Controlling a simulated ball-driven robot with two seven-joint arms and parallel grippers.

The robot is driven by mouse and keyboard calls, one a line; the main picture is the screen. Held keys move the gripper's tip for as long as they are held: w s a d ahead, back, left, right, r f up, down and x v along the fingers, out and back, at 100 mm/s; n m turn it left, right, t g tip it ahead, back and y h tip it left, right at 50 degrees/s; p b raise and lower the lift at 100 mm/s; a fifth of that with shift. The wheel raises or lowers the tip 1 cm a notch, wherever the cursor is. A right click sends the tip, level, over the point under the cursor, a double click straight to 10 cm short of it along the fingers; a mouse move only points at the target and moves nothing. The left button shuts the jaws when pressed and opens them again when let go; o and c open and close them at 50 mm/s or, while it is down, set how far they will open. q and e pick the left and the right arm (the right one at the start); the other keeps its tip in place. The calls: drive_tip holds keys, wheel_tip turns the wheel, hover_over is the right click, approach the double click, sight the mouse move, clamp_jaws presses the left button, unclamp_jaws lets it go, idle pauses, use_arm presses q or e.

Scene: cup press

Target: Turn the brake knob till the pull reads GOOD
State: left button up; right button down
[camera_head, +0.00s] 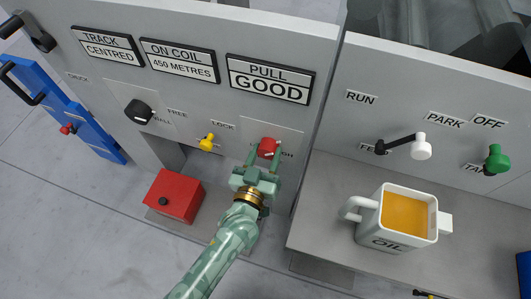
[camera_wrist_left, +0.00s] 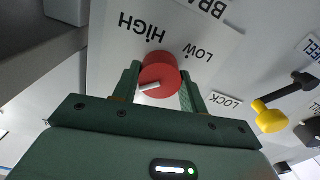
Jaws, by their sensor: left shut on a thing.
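The red brake knob (camera_head: 268,147) sits on the grey panel below the pull display (camera_head: 269,80), which reads GOOD. My left gripper (camera_head: 262,162) is shut on the knob, one finger on each side. In the left wrist view the red knob (camera_wrist_left: 159,72) shows between the two green fingers (camera_wrist_left: 160,90), with a white pointer mark on its face. HIGH and LOW labels are on the plate around it. My right gripper is not in view.
A yellow lock lever (camera_head: 208,142) and a black knob (camera_head: 139,112) are left of the brake knob. A red box (camera_head: 174,196) stands below. An oil jug (camera_head: 397,243) is on the right-hand ledge, under a white-tipped lever (camera_head: 421,147) and a green knob (camera_head: 496,160).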

use_arm(q)
drive_tip(key=n, duration=0.2)
drive_tip(key=shift+n+p, duration=0.3)
drive_tip(key=shift+p, duration=0.1)
drive_tip(key=shift+f+n, duration=0.1)
drive_tip(key=shift+n, duration=0.2)
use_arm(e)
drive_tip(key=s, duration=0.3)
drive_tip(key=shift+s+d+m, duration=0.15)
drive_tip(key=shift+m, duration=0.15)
use_arm(q)
drive_tip(key=shift+s, duration=0.1)
drive_tip(key=o, duration=1)
drive_tip(key=shift+c, duration=0.2)
drive_tip(key=shift+s+a, duration=0.1)
drive_tip(key=shift+s, duration=0.1)
drive_tip(key=p+v, duration=0.5)
drive_tip(key=v, duration=1)
drive_tip(key=shift+s, duration=0.4)
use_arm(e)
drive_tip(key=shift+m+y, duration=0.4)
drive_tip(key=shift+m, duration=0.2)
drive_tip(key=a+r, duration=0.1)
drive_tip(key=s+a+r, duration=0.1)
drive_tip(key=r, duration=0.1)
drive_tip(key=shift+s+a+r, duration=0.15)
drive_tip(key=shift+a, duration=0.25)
